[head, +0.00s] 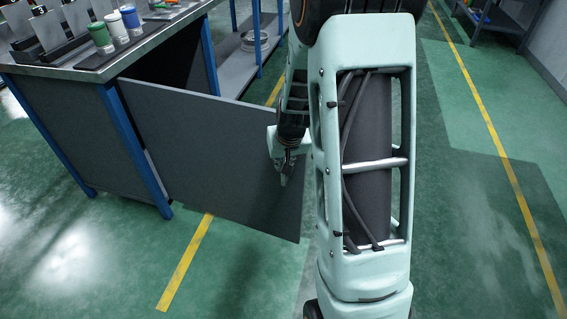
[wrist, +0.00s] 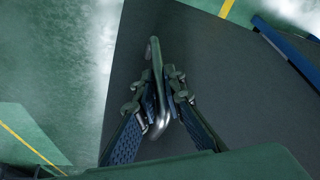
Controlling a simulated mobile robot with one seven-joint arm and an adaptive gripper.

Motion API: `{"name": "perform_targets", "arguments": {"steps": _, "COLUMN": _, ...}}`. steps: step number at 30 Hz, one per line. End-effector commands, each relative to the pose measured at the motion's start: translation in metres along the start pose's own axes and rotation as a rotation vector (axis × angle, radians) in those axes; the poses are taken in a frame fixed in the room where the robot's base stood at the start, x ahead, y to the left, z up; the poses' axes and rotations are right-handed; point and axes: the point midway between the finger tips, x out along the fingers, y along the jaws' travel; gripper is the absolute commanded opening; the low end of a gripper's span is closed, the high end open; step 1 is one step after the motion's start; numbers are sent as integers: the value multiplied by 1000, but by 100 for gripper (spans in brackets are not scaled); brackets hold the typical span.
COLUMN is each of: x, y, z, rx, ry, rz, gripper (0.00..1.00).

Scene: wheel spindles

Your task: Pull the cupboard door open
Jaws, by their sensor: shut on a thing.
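The cupboard door (head: 215,150) is a dark grey panel. It stands swung out from the blue-framed workbench cupboard (head: 85,125), over the floor. My gripper (head: 287,178) is at the door's outer part in the head view, partly hidden by my own arm. In the wrist view the door (wrist: 225,75) fills the middle. A metal bar handle (wrist: 157,85) stands on it, and my gripper (wrist: 158,108) has its fingers on both sides of the handle, shut on it. The cupboard's inside is mostly hidden behind the door.
The workbench top (head: 130,52) carries a green-lidded jar (head: 100,36), a blue-lidded jar (head: 131,20) and dark holders. A blue-legged shelf (head: 240,72) stands behind the door. The green floor (head: 460,200) to the right is clear.

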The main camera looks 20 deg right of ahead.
Motion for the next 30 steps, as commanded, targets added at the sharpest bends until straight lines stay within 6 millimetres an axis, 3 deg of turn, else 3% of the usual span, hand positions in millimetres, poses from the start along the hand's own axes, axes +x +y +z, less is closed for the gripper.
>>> {"name": "perform_targets", "arguments": {"steps": 2, "x": 0, "y": -3, "z": -2, "rx": -3, "ry": 5, "rz": -3, "gripper": 0}}
{"name": "perform_targets", "arguments": {"steps": 3, "x": 0, "y": -3, "z": -2, "rx": -3, "ry": 5, "rz": -3, "gripper": 13}}
{"name": "perform_targets", "arguments": {"steps": 7, "x": 0, "y": -2, "z": -2, "rx": -2, "ry": 4, "rz": -2, "gripper": 27}}
{"name": "perform_targets", "arguments": {"steps": 20, "x": -9, "y": -1, "z": -2, "rx": -1, "ry": 4, "rz": 0, "gripper": 27}}
{"name": "perform_targets", "arguments": {"steps": 30, "x": -64, "y": -2, "z": -3, "rx": -1, "ry": 8, "rz": -2, "gripper": 27}}
